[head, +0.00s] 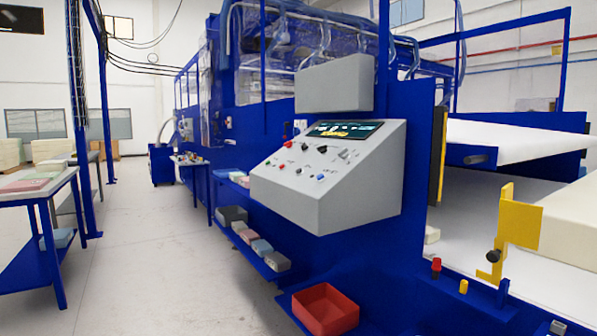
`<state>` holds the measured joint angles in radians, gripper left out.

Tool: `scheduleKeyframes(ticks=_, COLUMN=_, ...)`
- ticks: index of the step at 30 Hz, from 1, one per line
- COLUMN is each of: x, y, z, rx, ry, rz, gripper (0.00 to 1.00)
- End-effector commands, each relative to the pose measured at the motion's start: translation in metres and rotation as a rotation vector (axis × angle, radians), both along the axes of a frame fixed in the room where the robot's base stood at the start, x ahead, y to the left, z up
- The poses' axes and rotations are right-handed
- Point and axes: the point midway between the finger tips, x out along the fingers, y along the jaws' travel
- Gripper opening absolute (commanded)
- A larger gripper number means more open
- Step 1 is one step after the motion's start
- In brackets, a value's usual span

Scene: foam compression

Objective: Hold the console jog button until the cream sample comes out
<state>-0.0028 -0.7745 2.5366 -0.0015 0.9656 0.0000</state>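The grey sloped console (345,208) stands out from the blue machine near the middle of the head view. Its face carries a dark screen (345,130) and several small knobs and buttons, red, blue, black and white. I cannot tell which is the jog button; no label is readable. A large cream foam block (570,222) lies on the white bed at the right edge, partly cut off by the frame. A small cream piece (432,235) shows just right of the console's blue panel, partly hidden by it. I cannot tell which is the sample. My gripper is not in view.
A red bin (325,309) sits low below the console. A blue shelf (262,268) with several foam blocks runs along the machine. A yellow bracket (520,224) stands at right. A table (50,195) with foam sheets is at left. The grey floor (165,265) between is clear.

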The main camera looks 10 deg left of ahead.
Motion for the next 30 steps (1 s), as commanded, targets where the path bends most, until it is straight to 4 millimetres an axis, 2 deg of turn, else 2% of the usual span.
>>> scheduleKeyframes(ticks=1, x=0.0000, y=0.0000, z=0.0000, rx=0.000, ry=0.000, rz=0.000, gripper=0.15)
scheduleKeyframes(ticks=3, x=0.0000, y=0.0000, z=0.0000, rx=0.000, ry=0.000, rz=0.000, gripper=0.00)
scheduleKeyframes(ticks=30, x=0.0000, y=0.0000, z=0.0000, rx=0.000, ry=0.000, rz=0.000, gripper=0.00)
